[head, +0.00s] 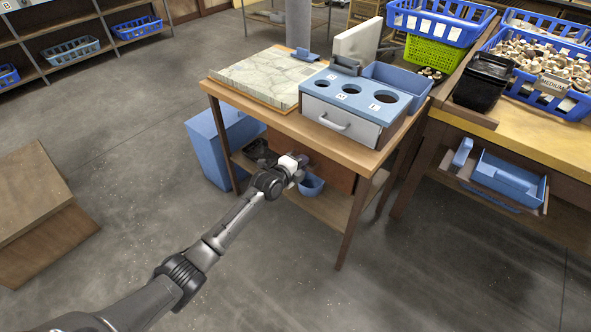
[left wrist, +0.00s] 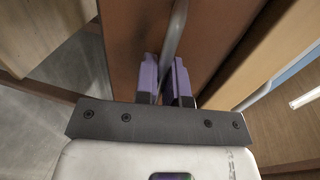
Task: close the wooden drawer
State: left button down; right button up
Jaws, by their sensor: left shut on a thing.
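The wooden drawer shows as a reddish-brown front panel (head: 330,172) under the front edge of the small wooden table (head: 262,112). My left gripper (head: 293,163) is at this panel, below the tabletop. In the left wrist view, the purple fingers of my left gripper (left wrist: 165,82) are shut around a grey bar handle (left wrist: 174,38) on the brown drawer front (left wrist: 135,35). How far the drawer stands out from the table is hard to tell. My arm hides part of the panel in the head view. My right gripper is not in view.
A blue sorting box (head: 345,92) with a grey drawer stands on the table beside a stone-patterned board (head: 262,76). A blue bin (head: 222,150) stands at the left, and a lower shelf (head: 325,208) lies below. Floor in front is clear.

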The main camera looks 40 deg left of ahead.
pick_arm(q)
jog(key=shift+w, duration=0.25)
jog(key=shift+s+f, duration=0.1)
jog(key=shift+f, duration=0.05)
jog(key=c, duration=1.7)
grip_release()
jog(key=o, duration=0.4)
jog(key=shift+w, duration=0.25)
jog(key=shift+o, duration=0.2)
jog(key=shift+s, duration=0.1)
jog(key=shift+s+r+p, duration=0.3)
jog(key=shift+p, duration=0.05)
jog(key=p+v, duration=0.6)
jog(key=v, duration=0.7)
jog(key=shift+f+p, duration=0.15)
jog(key=shift+p, duration=0.25)
